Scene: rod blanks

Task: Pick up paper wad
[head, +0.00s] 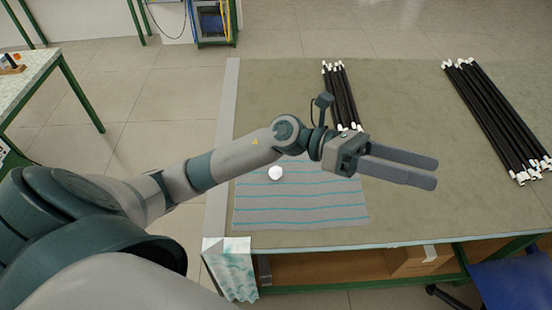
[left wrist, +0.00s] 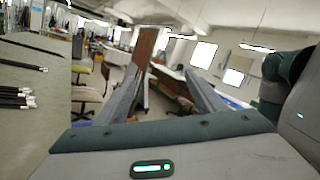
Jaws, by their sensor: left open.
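The paper wad (head: 276,173) is a small white ball. It lies on a grey cloth with blue stripes (head: 290,210) on the table, just below my left forearm in the head view. My left gripper (head: 437,172) is open and empty, its two fingers pointing right, above the table and well to the right of the wad. In the left wrist view the two fingers (left wrist: 158,85) stand apart with nothing between them, facing the room. The wad does not show in the left wrist view. My right gripper is in neither view.
The table (head: 400,95) carries a bundle of black rods with white ends (head: 342,95) at the back and a larger bundle (head: 495,115) at the right. A white and teal cloth (head: 232,265) hangs at the front left corner. A blue chair (head: 510,285) stands in front at the right.

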